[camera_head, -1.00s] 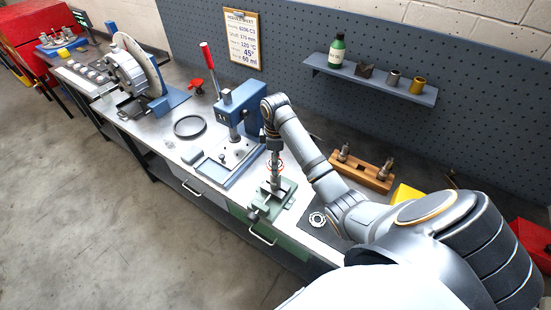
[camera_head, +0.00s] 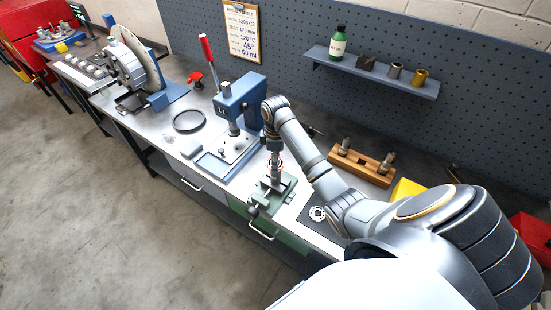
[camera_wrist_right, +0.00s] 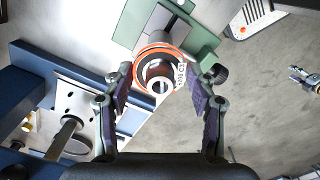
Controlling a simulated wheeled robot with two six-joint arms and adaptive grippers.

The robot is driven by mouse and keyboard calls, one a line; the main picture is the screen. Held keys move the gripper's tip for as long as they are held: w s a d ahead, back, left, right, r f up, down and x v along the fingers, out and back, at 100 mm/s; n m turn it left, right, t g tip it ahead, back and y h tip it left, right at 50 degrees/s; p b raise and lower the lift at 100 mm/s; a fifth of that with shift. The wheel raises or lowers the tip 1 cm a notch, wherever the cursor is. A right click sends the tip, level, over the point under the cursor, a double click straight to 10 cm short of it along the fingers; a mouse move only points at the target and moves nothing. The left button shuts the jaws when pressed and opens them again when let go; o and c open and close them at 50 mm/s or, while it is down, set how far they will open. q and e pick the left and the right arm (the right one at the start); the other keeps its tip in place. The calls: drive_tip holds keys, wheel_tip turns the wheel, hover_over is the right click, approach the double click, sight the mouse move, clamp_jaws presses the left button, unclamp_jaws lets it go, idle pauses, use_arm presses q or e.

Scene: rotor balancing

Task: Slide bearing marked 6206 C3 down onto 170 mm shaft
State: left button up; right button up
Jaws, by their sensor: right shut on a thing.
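My right gripper (camera_head: 275,160) points down over the green vise (camera_head: 265,202) on the bench. In the right wrist view its two fingers (camera_wrist_right: 160,78) are shut on the sides of an orange-rimmed bearing (camera_wrist_right: 143,54).
A blue press (camera_head: 238,98) with a red lever stands left of the vise. A wooden block (camera_head: 362,167) with metal parts lies to the right. Another ring (camera_head: 317,213) lies on a dark mat. A black ring (camera_head: 189,121) lies on the bench farther left.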

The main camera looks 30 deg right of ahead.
drive_tip(key=shift+f, duration=0.3)
drive_tip(key=o, duration=1.2)
drive_tip(key=shift+c, duration=0.2)
drive_tip(key=shift+c, duration=0.4)
